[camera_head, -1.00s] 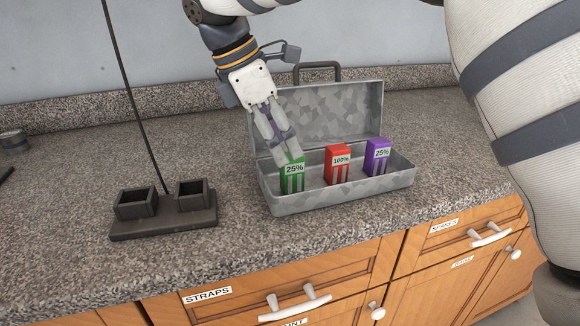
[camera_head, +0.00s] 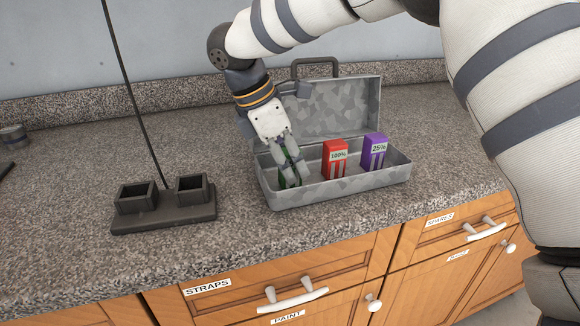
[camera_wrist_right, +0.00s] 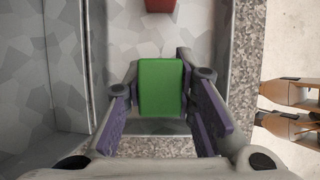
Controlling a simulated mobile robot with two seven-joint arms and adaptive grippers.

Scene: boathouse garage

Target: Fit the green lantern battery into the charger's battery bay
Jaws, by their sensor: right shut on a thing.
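The green lantern battery (camera_wrist_right: 161,87) stands in the left end of the open grey metal box. In the head view only slivers of it (camera_head: 283,182) show behind my gripper. My right gripper (camera_head: 289,178) reaches down over it, and its fingers are closed on the battery's two sides, as the right wrist view (camera_wrist_right: 163,90) shows. The charger (camera_head: 165,216) is a dark block on the counter left of the box, with two square bays, a left one (camera_head: 136,198) and a right one (camera_head: 192,190). Both look empty. My left gripper is out of view.
A red battery (camera_head: 335,160) marked 100% and a purple battery (camera_head: 375,153) marked 25% stand in the same box (camera_head: 330,193). Its lid is raised at the back. A dark cable rises behind the charger. Speckled counter lies free between charger and box.

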